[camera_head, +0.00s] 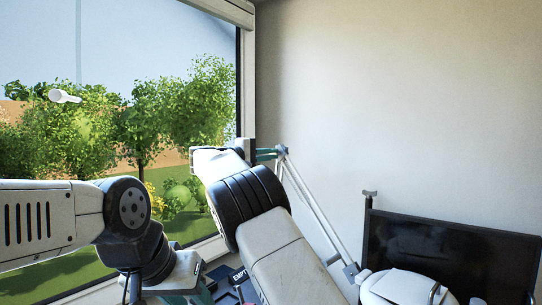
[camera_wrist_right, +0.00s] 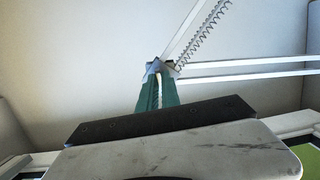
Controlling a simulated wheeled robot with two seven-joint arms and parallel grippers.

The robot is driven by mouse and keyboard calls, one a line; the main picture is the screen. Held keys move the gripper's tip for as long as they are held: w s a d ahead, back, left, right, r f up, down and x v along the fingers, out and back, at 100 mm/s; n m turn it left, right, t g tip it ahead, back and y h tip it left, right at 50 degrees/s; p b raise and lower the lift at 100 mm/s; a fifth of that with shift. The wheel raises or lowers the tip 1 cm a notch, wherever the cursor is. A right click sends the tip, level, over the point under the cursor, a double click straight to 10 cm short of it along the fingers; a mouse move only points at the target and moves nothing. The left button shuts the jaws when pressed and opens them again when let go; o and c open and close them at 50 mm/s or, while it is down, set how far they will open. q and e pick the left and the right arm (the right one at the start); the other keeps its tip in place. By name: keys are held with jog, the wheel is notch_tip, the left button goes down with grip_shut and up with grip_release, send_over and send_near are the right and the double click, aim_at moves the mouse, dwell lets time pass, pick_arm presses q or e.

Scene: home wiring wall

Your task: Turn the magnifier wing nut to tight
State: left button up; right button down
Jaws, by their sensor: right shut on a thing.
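The magnifier's jointed arm (camera_head: 312,205) rises from lower right to an elbow joint (camera_head: 282,151) in the head view. Its white round head (camera_head: 405,288) is at the lower right. My right gripper (camera_head: 268,154) is at that elbow. In the right wrist view, the teal fingers of my right gripper (camera_wrist_right: 157,78) are close together on a small part at the metal joint (camera_wrist_right: 165,68). The wing nut itself is mostly hidden between the fingertips, so its angle cannot be told. My left gripper (camera_head: 178,298) is low in the head view, cut off by the bottom edge.
The arm's spring (camera_wrist_right: 203,36) and two parallel rods (camera_wrist_right: 250,71) run close beside the fingers. A dark monitor (camera_head: 450,255) stands at the right. A window (camera_head: 120,110) fills the left. The wall (camera_head: 400,100) above the monitor is bare.

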jog(key=c, duration=1.6)
grip_release()
jog(key=shift+o, duration=0.2)
jog(key=v, duration=0.7)
jog(key=shift+s+a, duration=0.25)
